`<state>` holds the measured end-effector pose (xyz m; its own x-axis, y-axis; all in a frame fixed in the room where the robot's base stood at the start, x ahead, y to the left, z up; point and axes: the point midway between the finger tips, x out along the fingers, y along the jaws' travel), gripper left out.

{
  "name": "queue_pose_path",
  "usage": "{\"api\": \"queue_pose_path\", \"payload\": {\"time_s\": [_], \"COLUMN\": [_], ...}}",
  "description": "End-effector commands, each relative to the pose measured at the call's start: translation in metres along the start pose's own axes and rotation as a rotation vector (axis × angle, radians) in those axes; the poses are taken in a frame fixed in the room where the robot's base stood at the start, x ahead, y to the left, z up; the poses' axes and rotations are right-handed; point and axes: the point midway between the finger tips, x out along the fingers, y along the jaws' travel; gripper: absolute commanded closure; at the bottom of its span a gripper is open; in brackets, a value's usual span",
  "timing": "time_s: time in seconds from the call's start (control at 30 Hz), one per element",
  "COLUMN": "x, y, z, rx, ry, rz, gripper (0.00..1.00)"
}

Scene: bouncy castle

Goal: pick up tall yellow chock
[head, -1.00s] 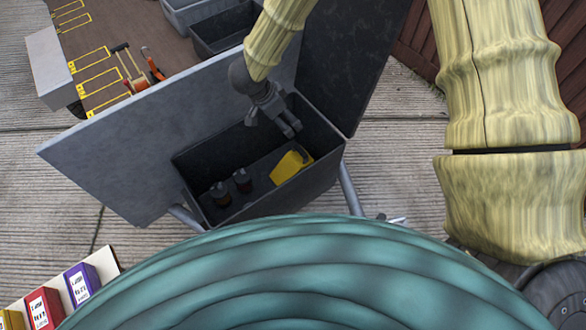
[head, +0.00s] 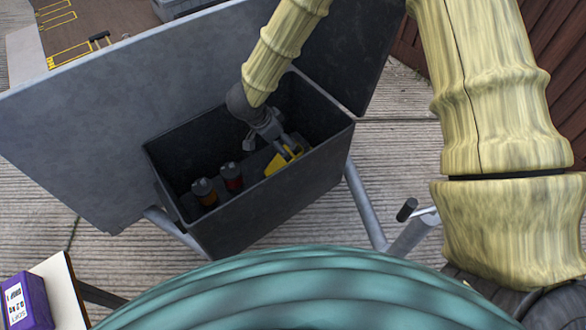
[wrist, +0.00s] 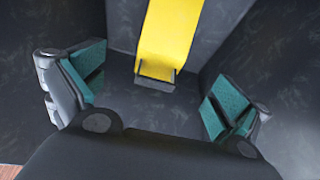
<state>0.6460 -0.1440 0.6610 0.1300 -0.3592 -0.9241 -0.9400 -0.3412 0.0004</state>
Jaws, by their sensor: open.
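The yellow chock (head: 277,164) lies inside a dark box at its right end. In the wrist view the chock (wrist: 168,38) is a long yellow piece with a dark grey end, ahead of the fingers and between their lines. My gripper (head: 285,152) reaches down into the box at the chock and partly covers it in the head view. In the wrist view my gripper (wrist: 160,95) is open, its teal pads wide apart with nothing between them. I cannot tell how far the fingertips are from the chock.
The dark box (head: 265,207) has high walls close around my gripper. Two dark-capped canisters, one orange-brown (head: 205,192) and one red (head: 231,177), stand to the left inside it. A large grey panel (head: 110,120) rises behind. A purple box (head: 27,300) sits at lower left.

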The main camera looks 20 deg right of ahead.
Motion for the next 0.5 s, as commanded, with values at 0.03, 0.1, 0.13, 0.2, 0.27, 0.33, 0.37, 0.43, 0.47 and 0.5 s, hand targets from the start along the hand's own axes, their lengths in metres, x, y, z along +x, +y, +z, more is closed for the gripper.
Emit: {"api": "queue_pose_path", "payload": {"time_s": [0.03,0.1,0.13,0.2,0.27,0.33,0.37,0.43,0.47,0.5], "x": [0.005,0.007,0.008,0.012,0.017,0.026,0.030,0.040,0.045,0.050], "y": [0.000,0.000,0.000,0.000,0.000,0.000,0.000,0.000,0.000,0.000], "z": [0.002,0.003,0.003,0.003,0.003,0.003,0.003,0.002,0.002,0.003], "rx": [0.000,0.000,0.000,0.000,0.000,0.000,0.000,0.000,-0.001,-0.001], "ry": [0.000,0.000,0.000,0.000,0.000,0.000,0.000,0.001,0.000,0.000], "rz": [-0.001,0.000,0.000,0.000,0.000,0.001,0.001,0.002,0.002,0.001], "gripper": [0.00,0.00,0.00,0.00,0.00,0.00,0.00,0.00,0.00,0.00]}}
